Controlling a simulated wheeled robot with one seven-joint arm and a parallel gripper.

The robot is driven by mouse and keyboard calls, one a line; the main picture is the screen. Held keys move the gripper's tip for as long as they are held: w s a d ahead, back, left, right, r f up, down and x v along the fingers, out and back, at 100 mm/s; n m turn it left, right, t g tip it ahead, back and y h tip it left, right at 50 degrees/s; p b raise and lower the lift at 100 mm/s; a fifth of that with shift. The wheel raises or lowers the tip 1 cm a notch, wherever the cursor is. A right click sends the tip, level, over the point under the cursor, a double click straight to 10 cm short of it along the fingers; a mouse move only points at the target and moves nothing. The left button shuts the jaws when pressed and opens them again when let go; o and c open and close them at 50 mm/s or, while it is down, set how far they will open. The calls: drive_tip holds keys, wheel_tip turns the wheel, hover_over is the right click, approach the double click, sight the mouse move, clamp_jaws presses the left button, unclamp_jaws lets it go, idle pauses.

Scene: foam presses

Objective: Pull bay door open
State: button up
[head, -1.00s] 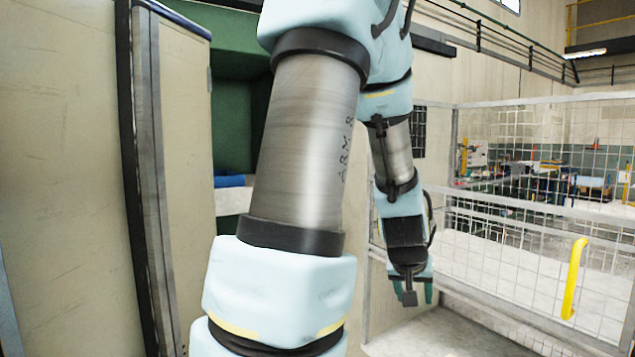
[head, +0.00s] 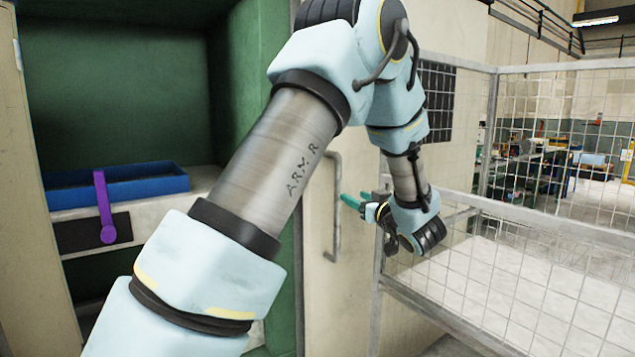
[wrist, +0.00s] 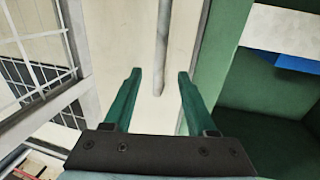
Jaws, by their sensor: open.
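A cream panel (head: 318,255), which looks like the bay door, carries a long grey bar handle (head: 337,222). It stands right of the green bay frame. My gripper (head: 345,199) has teal fingers that point left at the handle's vertical bar. In the wrist view my gripper (wrist: 159,76) is open and empty, its fingers apart. There the handle (wrist: 162,45) shows in line with the gap between the fingertips, with its lower end near them. I cannot tell whether the bar is between the fingers or just beyond them. My arm covers part of the panel in the head view.
The green bay (head: 120,85) at left is open at the front. It holds a blue tray (head: 130,185) on a pale ledge and a purple lever (head: 104,205). A wire mesh fence (head: 530,270) stands close right of my gripper.

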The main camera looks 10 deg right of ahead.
sight(340, 188)
drive_tip(key=p+x, duration=0.4)
drive_tip(key=x, duration=0.6)
drive_tip(key=shift+w+a+r, duration=0.1)
drive_tip(key=shift+w, duration=0.25)
clamp_jaws()
idle(1.0)
